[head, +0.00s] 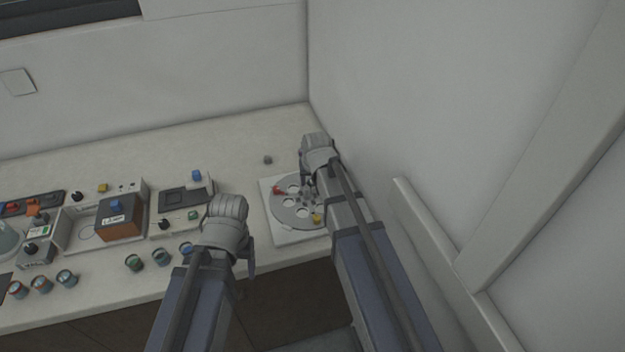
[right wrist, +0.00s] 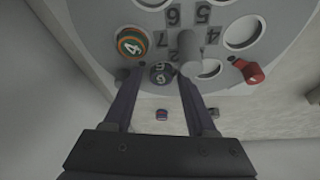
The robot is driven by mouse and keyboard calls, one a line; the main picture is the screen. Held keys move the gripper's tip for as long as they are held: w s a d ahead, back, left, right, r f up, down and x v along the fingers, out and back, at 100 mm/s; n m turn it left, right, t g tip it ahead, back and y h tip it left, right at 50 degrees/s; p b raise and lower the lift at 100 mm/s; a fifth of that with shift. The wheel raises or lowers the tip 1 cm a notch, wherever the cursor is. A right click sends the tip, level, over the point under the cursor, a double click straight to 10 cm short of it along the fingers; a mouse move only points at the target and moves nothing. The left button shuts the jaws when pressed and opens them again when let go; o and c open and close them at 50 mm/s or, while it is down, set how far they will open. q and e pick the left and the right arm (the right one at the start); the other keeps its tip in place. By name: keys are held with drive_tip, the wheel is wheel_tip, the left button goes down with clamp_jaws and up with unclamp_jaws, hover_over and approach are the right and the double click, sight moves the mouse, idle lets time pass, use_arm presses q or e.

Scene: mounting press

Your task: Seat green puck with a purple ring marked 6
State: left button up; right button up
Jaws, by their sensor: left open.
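A round grey plate with several holes (head: 283,213) lies at the right end of the counter. Numbered labels show on the plate in the right wrist view (right wrist: 208,38). My right gripper (right wrist: 160,78) is over the plate, its fingers apart. A dark round piece with a pale number (right wrist: 161,72) shows between the fingertips, with gaps on both sides. A green puck with an orange ring marked 4 (right wrist: 132,44) sits in a hole. My left gripper (head: 247,262) is open near the counter's front edge. Green-topped pucks (head: 134,263) stand left of it; their ring colours and numbers are too small to read.
More pucks (head: 41,283) stand farther left along the front edge. Boxy devices with knobs (head: 120,218) fill the counter's left and middle. A red knob (right wrist: 254,73) is on the plate's rim. A wall closes off the right side.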

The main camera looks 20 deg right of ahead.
use_arm(q)
drive_tip(key=shift+w+r+p, duration=0.1)
drive_tip(key=shift+r+p, duration=0.3)
use_arm(e)
drive_tip(key=shift+o, duration=0.2)
drive_tip(key=shift+s+a+r, duration=0.1)
drive_tip(key=shift+r, duration=0.25)
use_arm(q)
wheel_tip(320, 180, up, 6)
drive_tip(key=p, duration=0.6)
drive_tip(key=shift+r, duration=0.25)
use_arm(e)
drive_tip(key=v, duration=0.7)
drive_tip(key=s+a+n+g, duration=0.1)
drive_tip(key=s+a, duration=0.1)
drive_tip(key=s, duration=0.1)
drive_tip(key=s+a+f+n, duration=0.1)
drive_tip(key=s+a, duration=0.2)
drive_tip(key=s, duration=0.1)
drive_tip(key=s+a+n+g, duration=0.1)
drive_tip(key=s+a, duration=0.2)
drive_tip(key=shift+s+a+f+g, duration=0.15)
drive_tip(key=shift+s+a+g, duration=0.1)
drive_tip(key=shift+s+g, duration=0.1)
drive_tip(key=s+a+n+g, duration=0.2)
drive_tip(key=s+a, duration=0.2)
drive_tip(key=s, duration=0.5)
drive_tip(key=shift+s+n+h, duration=0.2)
drive_tip(key=shift+n+h, duration=0.1)
